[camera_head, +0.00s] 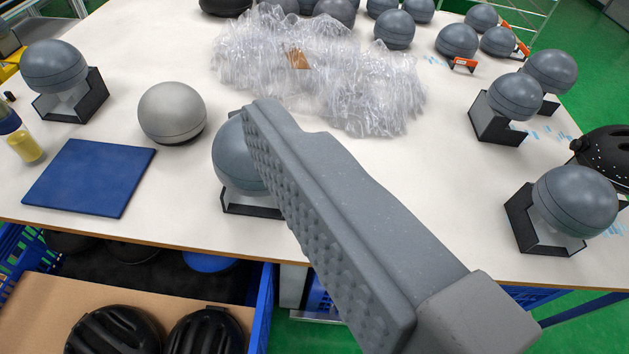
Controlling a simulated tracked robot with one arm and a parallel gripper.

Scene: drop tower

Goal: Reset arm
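My gripper (262,118) reaches from the lower right up to the middle of the view. One thick grey finger with a bumpy pad on its left side shows. A second finger cannot be made out, so the gap between them is not visible. I see nothing held against the bumpy pad. The fingertip is in front of a dark grey ball (232,160) on a black stand, hiding part of it; whether they touch is unclear.
The white table (400,215) holds a lighter grey ball (172,112), a blue mat (90,177), crumpled clear plastic (320,75) and several grey balls on black stands. A blue crate (264,310) with black helmets is below the front edge.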

